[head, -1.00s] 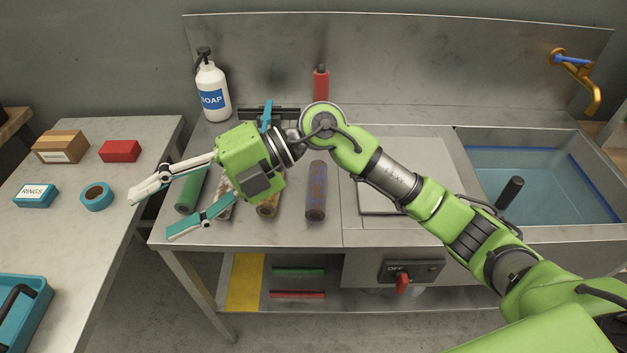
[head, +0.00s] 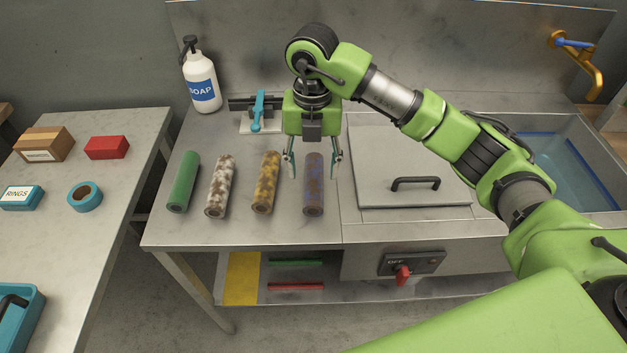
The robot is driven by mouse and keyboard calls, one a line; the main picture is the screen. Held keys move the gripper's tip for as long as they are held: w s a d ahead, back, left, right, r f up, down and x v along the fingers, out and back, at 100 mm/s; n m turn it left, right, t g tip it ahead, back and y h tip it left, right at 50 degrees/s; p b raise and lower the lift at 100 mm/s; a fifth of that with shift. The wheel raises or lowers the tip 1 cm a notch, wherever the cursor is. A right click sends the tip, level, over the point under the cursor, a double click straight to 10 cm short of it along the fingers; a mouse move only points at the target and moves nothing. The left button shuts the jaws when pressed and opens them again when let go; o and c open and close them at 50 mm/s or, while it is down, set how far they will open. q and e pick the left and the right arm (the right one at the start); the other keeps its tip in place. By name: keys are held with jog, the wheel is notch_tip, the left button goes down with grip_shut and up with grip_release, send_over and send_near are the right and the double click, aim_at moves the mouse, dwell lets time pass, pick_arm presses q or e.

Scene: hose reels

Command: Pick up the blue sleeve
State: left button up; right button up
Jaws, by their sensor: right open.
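The blue sleeve (head: 314,187) is a cylinder with brown, rust-like patches. It lies on the steel bench, rightmost in a row of sleeves. My right gripper (head: 312,172) points down over it, open, with one finger on each side of the sleeve's upper half. I cannot tell whether the fingers touch it or how high they are above the bench. My left gripper is not in view.
Left of it lie a yellow sleeve (head: 266,182), a white sleeve (head: 220,186) and a green sleeve (head: 183,181), all on the bench. A teal-handled clamp (head: 258,110) and a soap bottle (head: 201,82) stand behind. A lid with a handle (head: 410,165) is at right.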

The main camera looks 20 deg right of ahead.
aim_at(314, 184)
notch_tip(314, 184, down, 2)
jog(key=shift+f, duration=0.2)
jog(key=shift+f+p, duration=0.35)
jog(key=shift+p, duration=0.05)
jog(key=f, duration=0.2)
jog(key=f+p, duration=0.1)
jog(key=f, duration=0.1)
jog(key=shift+w+d+f, duration=0.15)
jog(key=shift+w+f, duration=0.05)
jog(key=shift+c, duration=0.2)
jog(key=c, duration=1.2)
